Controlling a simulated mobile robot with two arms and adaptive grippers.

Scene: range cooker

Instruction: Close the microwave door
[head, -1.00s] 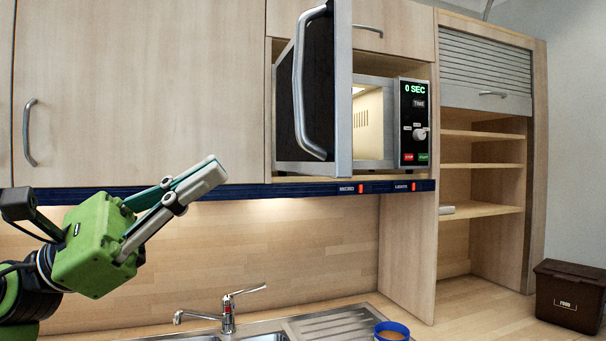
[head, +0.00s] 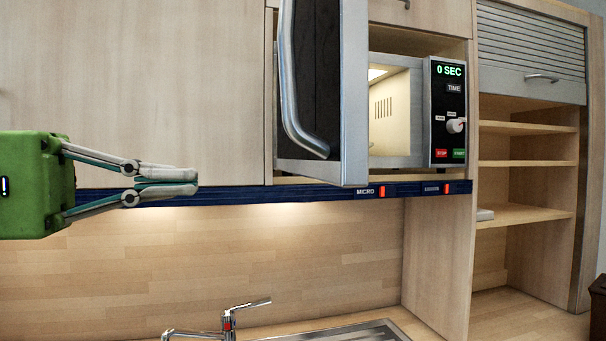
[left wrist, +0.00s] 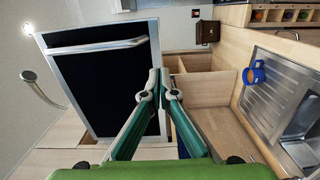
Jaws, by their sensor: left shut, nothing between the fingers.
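The microwave (head: 444,115) sits in a cupboard recess in the head view, its lit inside showing. Its door (head: 354,100) stands wide open, swung out towards me, with a curved metal handle (head: 289,95) on its outer face. In the left wrist view the dark door front (left wrist: 105,85) and its handle (left wrist: 97,47) show beyond the fingers. My left gripper (head: 196,182) is shut and empty, left of the door and near the height of its lower edge, apart from it in the head view. My right gripper is not in view.
Wooden cupboard doors (head: 130,80) are behind my left gripper. A dark blue rail (head: 320,192) runs below the microwave. A tap (head: 228,322) and sink are lower down. A blue cup (left wrist: 256,72) stands on the drainer. Open shelves (head: 525,170) are at right.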

